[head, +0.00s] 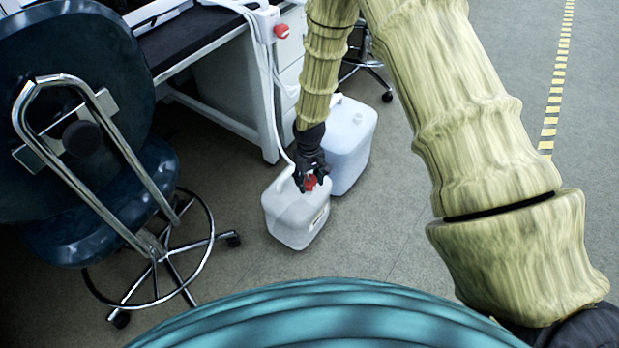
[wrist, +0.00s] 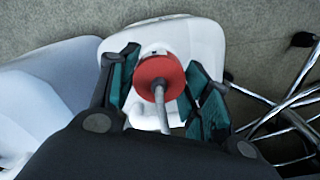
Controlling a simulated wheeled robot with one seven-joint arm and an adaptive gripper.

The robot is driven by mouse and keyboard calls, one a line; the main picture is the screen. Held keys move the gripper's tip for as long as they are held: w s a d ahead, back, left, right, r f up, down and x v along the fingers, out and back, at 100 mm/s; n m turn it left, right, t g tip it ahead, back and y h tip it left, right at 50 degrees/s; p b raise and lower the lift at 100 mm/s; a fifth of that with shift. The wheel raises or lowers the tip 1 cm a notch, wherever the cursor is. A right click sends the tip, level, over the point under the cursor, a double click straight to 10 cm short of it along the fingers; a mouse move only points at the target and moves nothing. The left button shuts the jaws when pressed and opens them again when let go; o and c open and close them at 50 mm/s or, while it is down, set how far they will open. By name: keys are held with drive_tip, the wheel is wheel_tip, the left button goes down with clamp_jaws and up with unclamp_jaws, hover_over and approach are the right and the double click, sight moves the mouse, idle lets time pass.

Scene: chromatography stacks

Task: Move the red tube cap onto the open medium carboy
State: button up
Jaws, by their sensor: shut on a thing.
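My gripper (head: 310,176) is shut on the red tube cap (head: 311,183), low over the white carboy (head: 296,212) that stands in front on the floor. In the wrist view, the round red cap (wrist: 160,72) sits between the teal finger pads of my gripper (wrist: 163,88), with a pale tube rising from its middle. The white carboy (wrist: 196,42) shows beneath and beyond it. The cap is at the carboy's top, but its mouth is hidden, so I cannot tell whether the cap is seated or just above. The front carboy stands upright.
A larger, bluish-white carboy (head: 350,140) stands close behind, also seen in the wrist view (wrist: 48,88). Another container with a red cap (head: 281,31) is at the bench (head: 200,40) edge, near the white tubing. A dark chair (head: 100,150) stands left. Floor at front right is clear.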

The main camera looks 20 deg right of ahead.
sight(309, 177)
drive_tip(key=shift+f, duration=0.2)
drive_tip(key=shift+f, duration=0.35)
drive_tip(key=shift+f, duration=0.9)
idle(0.5)
drive_tip(key=o, duration=1.5)
drive_tip(key=shift+r, duration=0.15)
drive_tip(key=shift+r+p, duration=3.05)
drive_tip(key=shift+r, duration=0.35)
